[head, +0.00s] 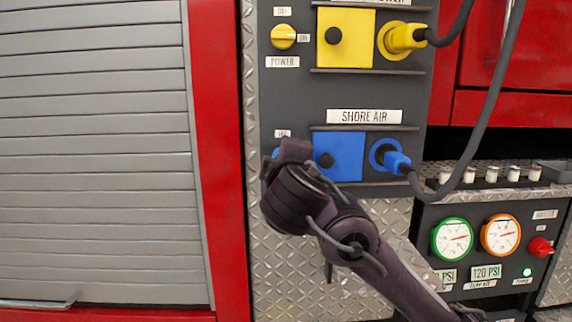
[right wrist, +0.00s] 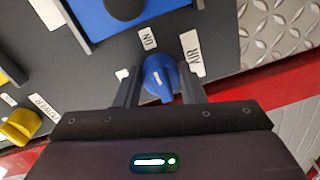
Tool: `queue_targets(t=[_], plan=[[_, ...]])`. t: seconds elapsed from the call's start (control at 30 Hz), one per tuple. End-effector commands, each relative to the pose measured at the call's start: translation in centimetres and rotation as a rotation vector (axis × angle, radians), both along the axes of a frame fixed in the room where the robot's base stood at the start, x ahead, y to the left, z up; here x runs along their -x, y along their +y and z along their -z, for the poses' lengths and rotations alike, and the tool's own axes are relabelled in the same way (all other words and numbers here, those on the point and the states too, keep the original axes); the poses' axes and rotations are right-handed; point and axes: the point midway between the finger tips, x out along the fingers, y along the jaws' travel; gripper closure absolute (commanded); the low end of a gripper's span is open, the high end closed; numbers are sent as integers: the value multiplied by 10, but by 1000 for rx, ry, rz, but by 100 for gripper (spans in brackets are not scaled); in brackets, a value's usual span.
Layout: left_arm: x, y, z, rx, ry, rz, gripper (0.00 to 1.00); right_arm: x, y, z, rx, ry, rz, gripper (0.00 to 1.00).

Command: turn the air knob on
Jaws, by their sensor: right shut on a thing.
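The blue air knob (right wrist: 160,76) is on the dark panel in the right wrist view, between labels reading "ON" and "AIR". My right gripper (right wrist: 163,84) has one finger on each side of the knob and is shut on it. In the head view my right gripper (head: 280,160) covers most of the knob, at the left of the blue shore air plate (head: 347,150). The knob's pointer is mostly hidden there. My left gripper is in neither view.
Above are the yellow power knob (head: 283,37) and yellow plug (head: 404,38). A blue plug (head: 395,160) with a hanging grey cable (head: 478,125) is to the right. Gauges (head: 452,239) and a red knob (head: 541,247) sit lower right. A grey shutter (head: 95,150) fills the left.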

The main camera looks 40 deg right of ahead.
Motion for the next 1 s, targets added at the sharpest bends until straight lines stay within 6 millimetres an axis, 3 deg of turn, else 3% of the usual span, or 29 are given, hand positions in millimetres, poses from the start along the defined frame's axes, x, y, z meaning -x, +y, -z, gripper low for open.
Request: queue_targets(t=[0.47, 0.5, 0.67, 1.0], plan=[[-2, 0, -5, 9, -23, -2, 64, 0, 1, 2, -14, -4, 1, 87], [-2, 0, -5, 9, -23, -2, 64, 0, 1, 2, -14, -2, 0, 63], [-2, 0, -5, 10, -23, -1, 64, 0, 0, 2, -13, -4, 0, 42], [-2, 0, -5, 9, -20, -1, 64, -1, 0, 0, -13, -6, 0, 42]])
